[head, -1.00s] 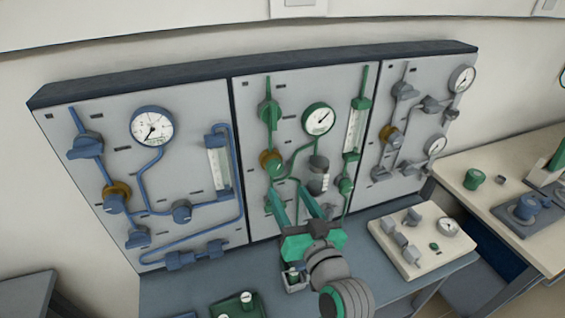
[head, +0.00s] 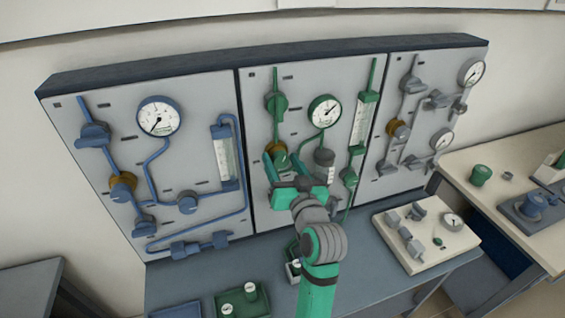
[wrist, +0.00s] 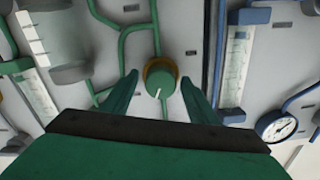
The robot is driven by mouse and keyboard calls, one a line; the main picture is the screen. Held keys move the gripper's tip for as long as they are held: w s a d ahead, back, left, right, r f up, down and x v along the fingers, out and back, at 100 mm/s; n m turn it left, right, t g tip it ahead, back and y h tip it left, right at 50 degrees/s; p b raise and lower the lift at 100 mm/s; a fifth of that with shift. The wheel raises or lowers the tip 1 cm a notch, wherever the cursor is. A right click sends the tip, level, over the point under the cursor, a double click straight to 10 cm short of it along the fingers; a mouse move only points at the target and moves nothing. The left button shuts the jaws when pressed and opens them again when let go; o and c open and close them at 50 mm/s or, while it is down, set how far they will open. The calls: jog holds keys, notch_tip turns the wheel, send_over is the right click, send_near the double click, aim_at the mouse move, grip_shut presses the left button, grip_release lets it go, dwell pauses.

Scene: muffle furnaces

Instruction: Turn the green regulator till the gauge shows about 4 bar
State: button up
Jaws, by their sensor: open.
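The green regulator (head: 279,158) is a round green knob on a brass-coloured collar in the middle panel. In the wrist view the knob (wrist: 161,86) faces me, with a white line on its lower half. My gripper (head: 284,161) is open; in the wrist view its two green fingers (wrist: 160,78) stand on either side of the knob with gaps visible. I cannot tell how deep the tips reach. The round white green-rimmed gauge (head: 325,111) is above and right of the regulator. Its needle points to the upper right; the numbers are too small to read.
A grey cylinder (head: 324,163) and a flow tube (head: 361,122) are right of the regulator. The blue panel (head: 75,150) is to the left, the grey panel (head: 440,75) to the right. A cream board (head: 402,252) with fittings lies on the bench (head: 375,280).

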jog(key=shift+a, duration=0.1)
jog(key=c, duration=1)
jog(key=shift+c, duration=0.2)
jog(key=shift+n, duration=0.3)
jog(key=o, duration=1)
jog(key=shift+o, duration=0.2)
jog(key=v, duration=1)
jog(key=shift+s, duration=0.35)
